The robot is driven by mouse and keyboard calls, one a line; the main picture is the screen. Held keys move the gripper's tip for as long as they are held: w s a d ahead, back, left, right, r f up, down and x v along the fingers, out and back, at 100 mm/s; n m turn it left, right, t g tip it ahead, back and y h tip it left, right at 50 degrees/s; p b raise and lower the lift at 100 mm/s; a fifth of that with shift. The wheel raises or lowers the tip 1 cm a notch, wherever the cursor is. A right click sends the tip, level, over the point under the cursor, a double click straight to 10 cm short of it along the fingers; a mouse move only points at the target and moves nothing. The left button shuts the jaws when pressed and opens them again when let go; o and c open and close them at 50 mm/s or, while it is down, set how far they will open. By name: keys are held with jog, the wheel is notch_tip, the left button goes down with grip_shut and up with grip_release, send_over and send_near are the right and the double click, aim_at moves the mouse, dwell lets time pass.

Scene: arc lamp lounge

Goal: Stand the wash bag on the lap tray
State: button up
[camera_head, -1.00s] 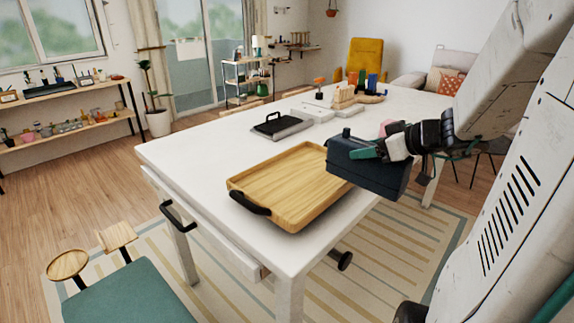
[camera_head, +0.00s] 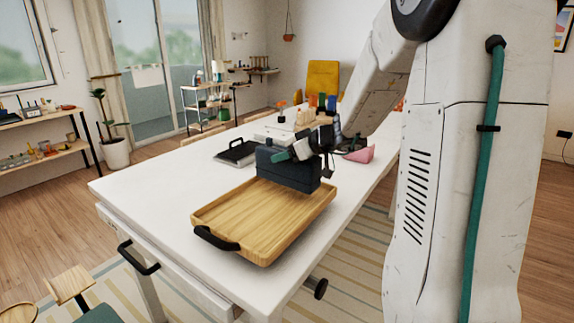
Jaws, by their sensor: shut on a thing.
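The wash bag (camera_head: 290,172) is a dark blue box-shaped bag. My gripper (camera_head: 292,150) is shut on its top and holds it upright at the far end of the lap tray. The lap tray (camera_head: 255,217) is a light wooden tray with a raised rim and a black handle at its near left end. It lies on the white table. The bag hides the tray's far end. I cannot tell whether the bag's base touches the tray or hangs just above it.
The white table (camera_head: 150,188) has clear room left of the tray. A grey tray with a black handle (camera_head: 237,152) lies behind the tray. A pink object (camera_head: 360,154) sits right of the bag. Several small coloured things stand at the table's far end.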

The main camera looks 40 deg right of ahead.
aim_at(287, 165)
jog(key=shift+f, duration=1.7)
jog(key=shift+f, duration=0.15)
jog(key=o, duration=1.2)
